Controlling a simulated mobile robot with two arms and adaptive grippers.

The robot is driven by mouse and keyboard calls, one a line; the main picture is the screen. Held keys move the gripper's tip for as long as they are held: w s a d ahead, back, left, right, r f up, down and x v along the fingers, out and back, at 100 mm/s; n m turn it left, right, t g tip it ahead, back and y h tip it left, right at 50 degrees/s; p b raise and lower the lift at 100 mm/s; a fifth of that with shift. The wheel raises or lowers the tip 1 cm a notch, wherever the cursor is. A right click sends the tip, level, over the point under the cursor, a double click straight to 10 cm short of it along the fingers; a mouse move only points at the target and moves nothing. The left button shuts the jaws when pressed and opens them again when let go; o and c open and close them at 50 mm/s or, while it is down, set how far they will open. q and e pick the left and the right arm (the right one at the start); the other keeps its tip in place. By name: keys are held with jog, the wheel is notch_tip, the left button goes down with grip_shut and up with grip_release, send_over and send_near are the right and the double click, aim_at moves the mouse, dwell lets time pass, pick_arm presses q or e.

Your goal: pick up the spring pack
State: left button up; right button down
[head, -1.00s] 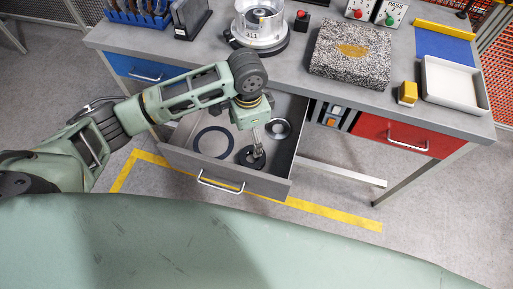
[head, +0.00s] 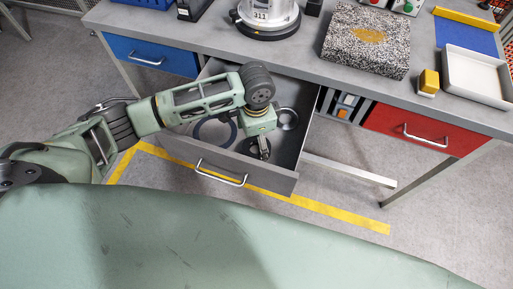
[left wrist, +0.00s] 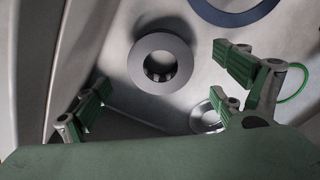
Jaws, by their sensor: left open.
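The open grey drawer (head: 285,182) holds loose round parts. A dark grey thick ring (head: 250,148), possibly the spring pack, lies near its front; I cannot tell for sure which part is the spring pack. In the left wrist view this ring (left wrist: 140,62) lies flat, with a dark centre hole. My left gripper (head: 264,153) points down over it in the head view and partly hides it. In the left wrist view the left gripper's fingers (left wrist: 165,85) are wide apart and empty. My right gripper is not in view.
A large dark blue ring (head: 201,137) and a silver ring (head: 287,119) lie in the drawer; the silver one (left wrist: 207,118) is close to a finger in the wrist view. Drawer walls surround the parts. A stone block (head: 366,40) and white tray (head: 474,74) stand on the bench.

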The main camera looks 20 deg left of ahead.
pick_arm(q)
jog(key=shift+d+f, duration=0.1)
jog(key=shift+f, duration=1.9)
jog(key=shift+c, duration=0.5)
jog(key=c, duration=1.2)
